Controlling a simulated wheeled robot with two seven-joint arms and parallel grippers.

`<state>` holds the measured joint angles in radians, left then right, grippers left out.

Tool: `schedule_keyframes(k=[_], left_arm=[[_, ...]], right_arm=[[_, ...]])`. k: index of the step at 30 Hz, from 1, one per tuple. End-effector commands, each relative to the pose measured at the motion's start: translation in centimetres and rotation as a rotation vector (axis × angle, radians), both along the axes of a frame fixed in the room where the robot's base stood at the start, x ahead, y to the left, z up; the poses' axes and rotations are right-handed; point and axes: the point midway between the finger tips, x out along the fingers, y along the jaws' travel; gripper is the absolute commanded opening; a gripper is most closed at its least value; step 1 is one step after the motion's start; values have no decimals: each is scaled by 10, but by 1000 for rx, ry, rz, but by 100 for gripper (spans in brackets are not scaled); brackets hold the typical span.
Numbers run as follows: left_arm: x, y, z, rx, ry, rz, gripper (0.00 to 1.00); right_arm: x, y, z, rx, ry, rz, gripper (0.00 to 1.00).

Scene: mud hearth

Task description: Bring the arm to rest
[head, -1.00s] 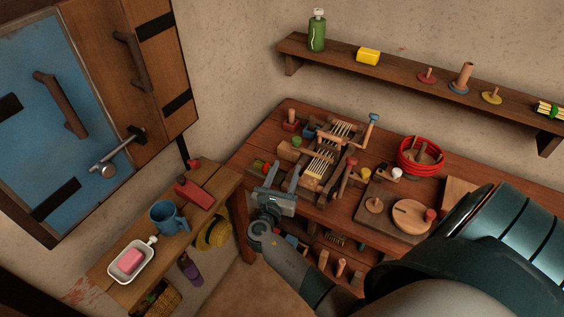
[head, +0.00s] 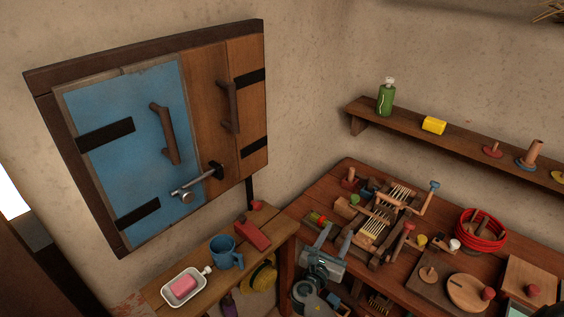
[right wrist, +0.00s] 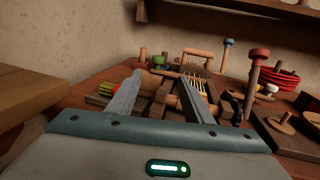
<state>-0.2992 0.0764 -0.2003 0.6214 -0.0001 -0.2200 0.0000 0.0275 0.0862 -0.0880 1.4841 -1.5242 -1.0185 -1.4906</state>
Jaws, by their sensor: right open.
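My right gripper (head: 333,238) is open, at the front left edge of the wooden worktable (head: 325,193). In the right wrist view its two flat grey fingers (right wrist: 160,86) stand apart, with nothing held between them. They point toward a wooden device with pale tines (head: 376,222), which also shows beyond the fingers in the wrist view (right wrist: 196,69). I cannot tell whether the fingers touch anything. Most of the right arm is below the head picture. My left gripper is not in view.
A side bench (head: 220,273) holds a blue mug (head: 224,252), a red block (head: 252,234) and a white dish (head: 168,294) with pink soap. A red coil (head: 481,230) lies on the worktable. A wall shelf (head: 458,147) runs above. A shuttered blue cabinet (head: 130,110) is at left.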

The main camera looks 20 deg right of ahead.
Motion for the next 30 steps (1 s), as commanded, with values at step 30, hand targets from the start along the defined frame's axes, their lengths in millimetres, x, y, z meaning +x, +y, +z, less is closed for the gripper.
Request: schedule_keyframes(k=[30], left_arm=[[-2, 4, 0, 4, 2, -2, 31]], right_arm=[[-227, 104, -79, 1518, -765, -711, 46]])
